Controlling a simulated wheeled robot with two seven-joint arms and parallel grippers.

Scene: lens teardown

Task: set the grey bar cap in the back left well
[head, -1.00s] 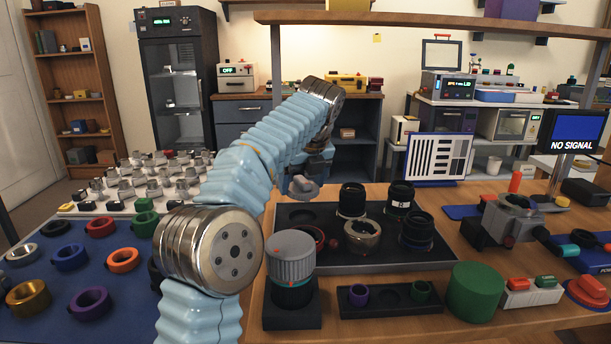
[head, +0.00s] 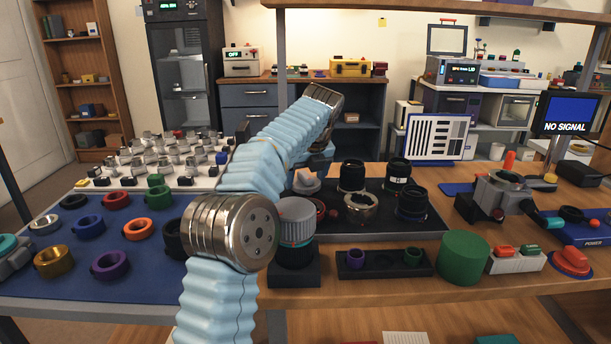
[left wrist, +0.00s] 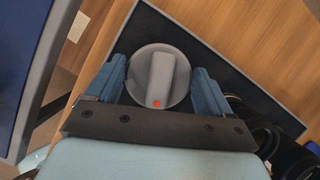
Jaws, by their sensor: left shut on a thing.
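My left gripper (left wrist: 157,88) is shut on the grey bar cap (left wrist: 158,65), a round disc with a raised bar and a red dot near one end. The blue fingers sit on either side of it. In the head view the cap (head: 306,182) is low at the back left of the black tray (head: 440,222), partly behind my arm. The back left well is hidden under the cap. I cannot tell whether the cap touches the tray. My right gripper is not in view.
Black lens barrels (head: 352,175) and a metal ring (head: 361,208) stand in the tray. A grey ribbed knob on a dark stand (head: 296,222) is in front, close to my arm. A green cylinder (head: 464,257) stands front right. Coloured rings lie on the blue mat (head: 55,225).

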